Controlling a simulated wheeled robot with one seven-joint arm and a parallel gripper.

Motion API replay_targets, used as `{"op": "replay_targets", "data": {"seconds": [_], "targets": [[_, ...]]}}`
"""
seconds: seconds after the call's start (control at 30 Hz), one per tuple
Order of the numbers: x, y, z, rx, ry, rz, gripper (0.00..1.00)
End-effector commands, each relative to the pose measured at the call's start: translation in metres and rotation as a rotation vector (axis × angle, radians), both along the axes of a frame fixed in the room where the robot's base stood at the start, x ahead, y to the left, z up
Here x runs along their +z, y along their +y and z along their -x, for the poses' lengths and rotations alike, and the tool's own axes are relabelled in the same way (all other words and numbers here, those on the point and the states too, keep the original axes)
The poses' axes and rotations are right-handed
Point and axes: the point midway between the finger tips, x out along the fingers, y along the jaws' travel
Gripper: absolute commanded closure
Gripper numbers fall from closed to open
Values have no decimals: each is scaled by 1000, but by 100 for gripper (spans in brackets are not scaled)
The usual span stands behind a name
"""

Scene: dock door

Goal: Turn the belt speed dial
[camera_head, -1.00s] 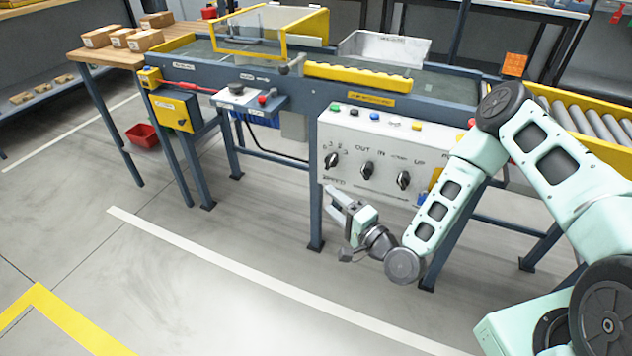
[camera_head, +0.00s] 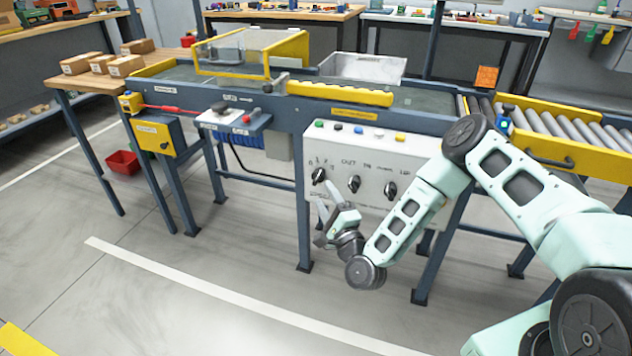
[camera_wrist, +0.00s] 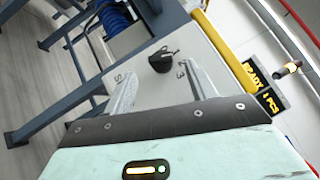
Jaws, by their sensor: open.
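The belt speed dial (camera_head: 318,176) is a black pointer knob, the leftmost of three on the white control panel (camera_head: 376,204) at the front of the conveyor. Numbers surround it. In the wrist view the dial (camera_wrist: 162,60) shows between and beyond my two fingers, with the digits 2 and 3 beside it. My gripper (camera_head: 328,203) is open and empty, just below and in front of the dial in the head view. My gripper (camera_wrist: 160,72) has one finger on each side of the dial in the wrist picture; I see no contact.
Two more black knobs (camera_head: 354,184) (camera_head: 390,190) sit to the right on the panel, with coloured buttons along its top. A dark display (camera_wrist: 265,88) reads READY. A side shelf (camera_head: 234,121) with a lever juts out left of the panel. The floor in front is clear.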

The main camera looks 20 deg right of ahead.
Motion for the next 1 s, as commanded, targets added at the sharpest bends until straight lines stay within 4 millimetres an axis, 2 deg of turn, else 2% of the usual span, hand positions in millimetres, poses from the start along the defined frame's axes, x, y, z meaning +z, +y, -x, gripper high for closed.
{"op": "replay_targets", "data": {"seconds": [0.1,0.33,0.5,0.77,0.8,0.93,1.0], "targets": [[6,3,-24,0,-3,2,44],[14,7,-55,-1,-2,2,44],[16,8,-64,0,-1,0,44],[17,8,-65,0,0,0,44],[17,8,-65,0,0,0,49],[17,8,-65,0,0,0,85],[17,8,-65,1,0,0,88]]}}
